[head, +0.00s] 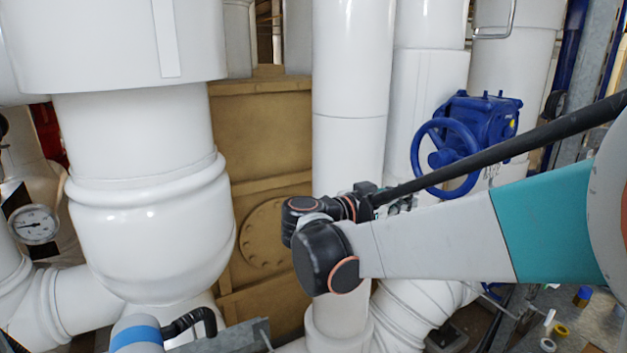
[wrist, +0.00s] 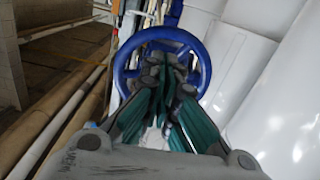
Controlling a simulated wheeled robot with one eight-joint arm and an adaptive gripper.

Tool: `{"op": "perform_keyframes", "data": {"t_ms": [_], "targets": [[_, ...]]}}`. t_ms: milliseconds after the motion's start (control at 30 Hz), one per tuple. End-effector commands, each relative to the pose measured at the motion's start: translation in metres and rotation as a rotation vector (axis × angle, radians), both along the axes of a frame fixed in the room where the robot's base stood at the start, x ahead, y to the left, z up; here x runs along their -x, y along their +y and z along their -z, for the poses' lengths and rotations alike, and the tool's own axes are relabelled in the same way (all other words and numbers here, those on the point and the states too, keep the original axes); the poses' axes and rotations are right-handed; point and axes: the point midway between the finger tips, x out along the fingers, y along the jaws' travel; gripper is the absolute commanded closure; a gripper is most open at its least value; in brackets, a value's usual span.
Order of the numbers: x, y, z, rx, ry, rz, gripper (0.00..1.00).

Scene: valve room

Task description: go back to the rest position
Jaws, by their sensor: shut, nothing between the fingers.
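My gripper (wrist: 166,75) shows in the wrist view with its grey and teal fingers together and nothing between them. A blue handwheel (wrist: 203,70) fills the view behind the fingertips. I cannot tell from this view whether the fingers touch it. In the head view the blue handwheel (head: 419,152) sits on a blue valve body at the right. My arm reaches in from the right, below the wheel, and its wrist bends near the middle. My gripper is mostly hidden there behind the arm.
Large white pipes (head: 349,80) stand close around the arm. A tan flanged housing (head: 258,140) is behind them. A round gauge (head: 34,224) is at the left. Small loose items, including a yellow ring (head: 562,330), lie on a grey surface at the lower right.

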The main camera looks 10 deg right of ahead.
Motion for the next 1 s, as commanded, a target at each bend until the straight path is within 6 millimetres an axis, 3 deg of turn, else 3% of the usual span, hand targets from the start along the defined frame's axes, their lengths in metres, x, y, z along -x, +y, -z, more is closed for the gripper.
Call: {"op": "perform_keyframes", "data": {"t_ms": [200, 367, 567, 700, 1000], "targets": [[0.045, -0.021, 0.036, -0.167, 0.294, -0.092, 1.00], [0.084, -0.020, 0.072, -0.309, 0.514, -0.235, 1.00], [0.134, 0.003, 0.113, -0.457, 0.706, -0.472, 1.00], [0.165, 0.028, 0.136, -0.532, 0.777, -0.665, 1.00], [0.210, 0.084, 0.160, -0.588, 0.781, -1.020, 1.00]]}}
